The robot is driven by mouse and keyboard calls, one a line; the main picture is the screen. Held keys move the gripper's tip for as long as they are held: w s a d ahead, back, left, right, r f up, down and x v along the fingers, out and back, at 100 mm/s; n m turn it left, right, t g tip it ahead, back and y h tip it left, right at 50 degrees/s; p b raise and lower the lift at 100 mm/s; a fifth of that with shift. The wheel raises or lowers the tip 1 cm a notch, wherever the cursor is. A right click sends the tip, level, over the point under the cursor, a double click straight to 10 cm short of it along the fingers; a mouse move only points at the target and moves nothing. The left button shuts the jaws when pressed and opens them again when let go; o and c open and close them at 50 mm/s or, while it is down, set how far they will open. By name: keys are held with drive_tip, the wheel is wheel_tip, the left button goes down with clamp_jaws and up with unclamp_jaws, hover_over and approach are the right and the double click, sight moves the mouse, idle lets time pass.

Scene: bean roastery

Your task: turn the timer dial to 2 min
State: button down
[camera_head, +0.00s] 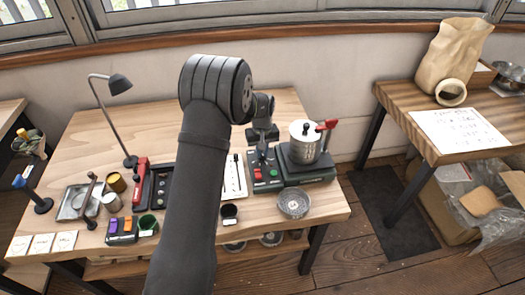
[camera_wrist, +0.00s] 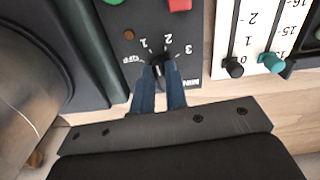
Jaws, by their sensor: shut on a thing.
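The timer dial (camera_wrist: 161,64) is a small black knob on a dark panel (camera_wrist: 118,22) in the wrist view. Marks OFF, 1, 2 and 3 are set around it, with MIN beside the 3. My gripper (camera_wrist: 160,78) has its two blue fingers closed on the knob from either side. The knob's upper end shows between the marks 1 and 2, but its exact setting is hard to read. In the head view my gripper (camera_head: 264,148) is over the control box (camera_head: 266,172) with red and green buttons, and the dial is hidden there.
A metal pot (camera_head: 304,142) with a red handle stands right of the control box. A metal bowl (camera_head: 294,203) is in front. A white slider panel (camera_head: 235,178) lies close to the left. A desk lamp (camera_head: 119,84) stands at the left back.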

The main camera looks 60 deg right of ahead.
drive_tip(key=m, duration=0.4)
drive_tip(key=shift+w+a+m, duration=0.1)
drive_tip(key=shift+m, duration=0.2)
idle(0.3)
drive_tip(key=c, duration=1.4)
unclamp_jaws()
drive_tip(key=shift+c, duration=0.2)
drive_tip(key=shift+r, duration=0.1)
wheel_tip(320, 180, up, 17)
drive_tip(key=shift+r, duration=0.15)
